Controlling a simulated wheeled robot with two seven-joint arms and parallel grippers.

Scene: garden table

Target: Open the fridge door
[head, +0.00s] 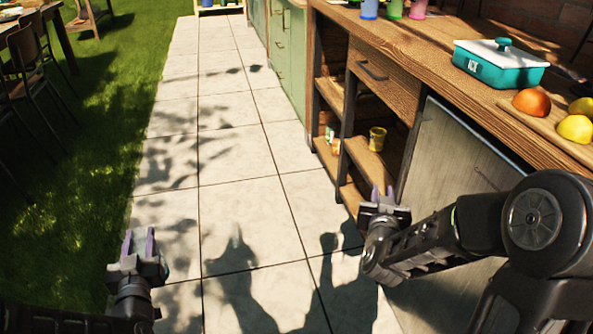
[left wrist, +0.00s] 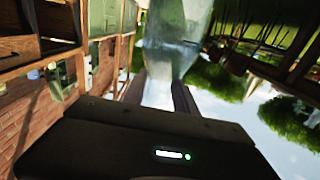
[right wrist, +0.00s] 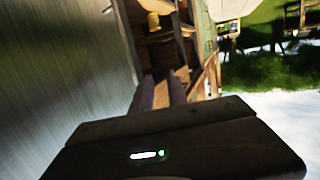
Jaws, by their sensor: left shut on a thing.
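The fridge door (head: 455,160) is a grey metal panel under the wooden counter on the right. It also fills the left of the right wrist view (right wrist: 60,70). My right gripper (head: 383,195) is just beyond the door's far edge, beside the shelves. Its fingers (right wrist: 161,92) look narrowly apart; whether anything is between them is unclear. I see no handle on the door. My left gripper (head: 138,245) is away to the left, over the paving. It is shut on a clear, glassy thing (left wrist: 165,60), which shows between its fingers in the left wrist view.
A wooden drawer (head: 380,75) and open shelves (head: 368,157) with a yellow cup (head: 377,139) are beyond the door. A teal dish (head: 500,65) and fruit (head: 532,103) are on the counter (head: 440,45). The paving (head: 240,210) is clear; chairs (head: 30,65) stand on the left.

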